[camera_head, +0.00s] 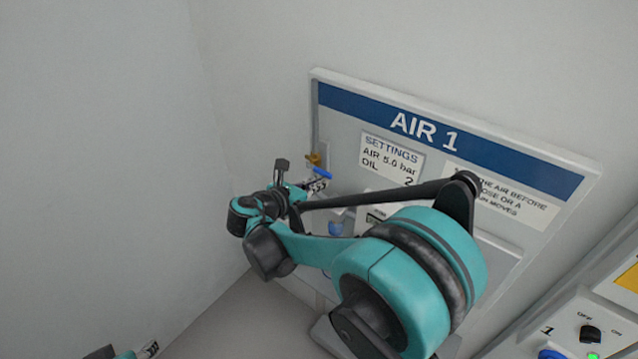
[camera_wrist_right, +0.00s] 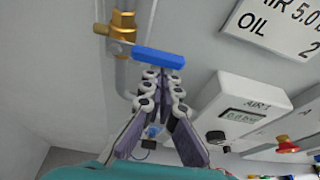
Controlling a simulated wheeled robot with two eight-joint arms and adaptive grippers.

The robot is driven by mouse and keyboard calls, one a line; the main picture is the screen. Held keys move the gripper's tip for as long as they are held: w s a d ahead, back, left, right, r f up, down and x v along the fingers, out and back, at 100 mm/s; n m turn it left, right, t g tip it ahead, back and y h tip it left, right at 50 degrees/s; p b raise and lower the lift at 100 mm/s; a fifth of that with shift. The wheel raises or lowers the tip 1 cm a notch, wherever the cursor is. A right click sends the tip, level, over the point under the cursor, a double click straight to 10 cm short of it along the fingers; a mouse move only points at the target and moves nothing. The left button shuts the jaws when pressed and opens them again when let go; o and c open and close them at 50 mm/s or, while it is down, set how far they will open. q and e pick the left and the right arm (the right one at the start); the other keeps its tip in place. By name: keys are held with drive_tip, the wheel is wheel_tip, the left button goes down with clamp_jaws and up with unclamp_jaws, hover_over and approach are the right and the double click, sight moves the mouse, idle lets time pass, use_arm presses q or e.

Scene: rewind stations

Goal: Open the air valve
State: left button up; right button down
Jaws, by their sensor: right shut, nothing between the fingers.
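The air valve is a brass body (camera_head: 313,159) with a blue lever (camera_head: 323,173) at the left side of the AIR 1 panel. In the right wrist view the brass body (camera_wrist_right: 122,36) sits on a vertical grey pipe, and the blue lever (camera_wrist_right: 158,58) points right, across the pipe. My right gripper (camera_head: 319,185) is just below the lever; in the wrist view its fingertips (camera_wrist_right: 161,76) are together, empty, at the lever's lower edge. I cannot tell whether they touch it. A piece of my left gripper (camera_head: 147,350) shows at the bottom edge, mostly cut off.
The AIR 1 panel (camera_head: 350,103) carries labels. A control box (camera_head: 567,330) stands at lower right. Bare wall is at left.

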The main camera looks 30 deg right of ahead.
sight(317, 169)
drive_tip(key=shift+r, duration=0.15)
drive_tip(key=r+n+g, duration=0.1)
drive_tip(key=n, duration=0.1)
drive_tip(key=shift+r+n+h, duration=0.3)
drive_tip(key=shift+h, duration=0.1)
drive_tip(key=n, duration=0.1)
drive_tip(key=r+n+g, duration=0.1)
drive_tip(key=shift+w+r+n+h, duration=0.15)
drive_tip(key=shift+r+n+h, duration=0.15)
drive_tip(key=shift+h, duration=0.1)
drive_tip(key=shift+w+a+r+n+g+p, duration=0.2)
drive_tip(key=shift+r+n+g+p, duration=0.2)
drive_tip(key=shift+n, duration=0.2)
drive_tip(key=w+r, duration=0.1)
drive_tip(key=w+a+r+p, duration=0.1)
drive_tip(key=shift+w+r, duration=0.2)
drive_tip(key=shift+w, duration=0.15)
drive_tip(key=shift+w+r, duration=0.15)
